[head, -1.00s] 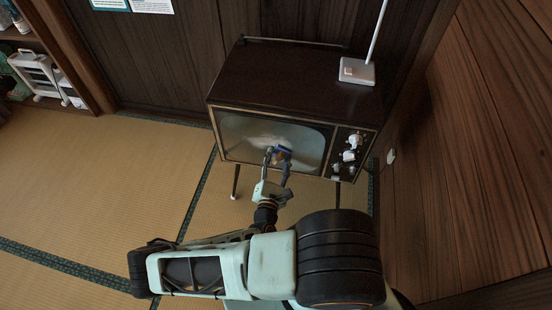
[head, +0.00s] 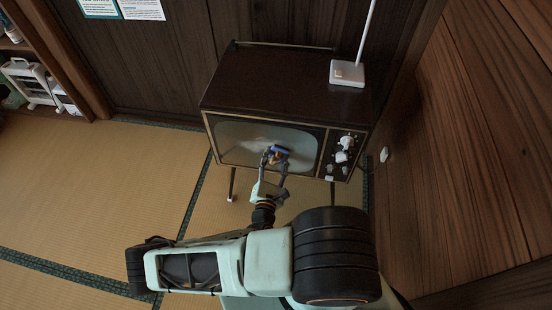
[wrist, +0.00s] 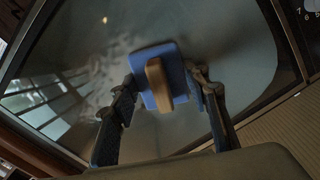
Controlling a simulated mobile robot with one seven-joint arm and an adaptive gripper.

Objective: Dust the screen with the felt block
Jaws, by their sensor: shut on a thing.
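The television screen (head: 241,140) is a grey curved glass in a dark wooden cabinet. It also fills much of the wrist view (wrist: 240,55), with pale smudgy dust patches left of the block and a window-like reflection further left. The felt block (wrist: 147,57) is blue with a tan wooden handle (wrist: 158,84). In the head view the block (head: 279,149) is small, in front of the screen's right half. My gripper (wrist: 165,90) is shut on the block, one finger at each side. The block lies at or very near the glass; I cannot tell whether it touches.
The television cabinet (head: 270,80) stands on thin legs on the tatami. A white-based device with a rod (head: 347,73) sits on top. Knobs (head: 344,149) lie right of the screen. A dark wooden wall is behind, and open tatami (head: 90,180) lies left.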

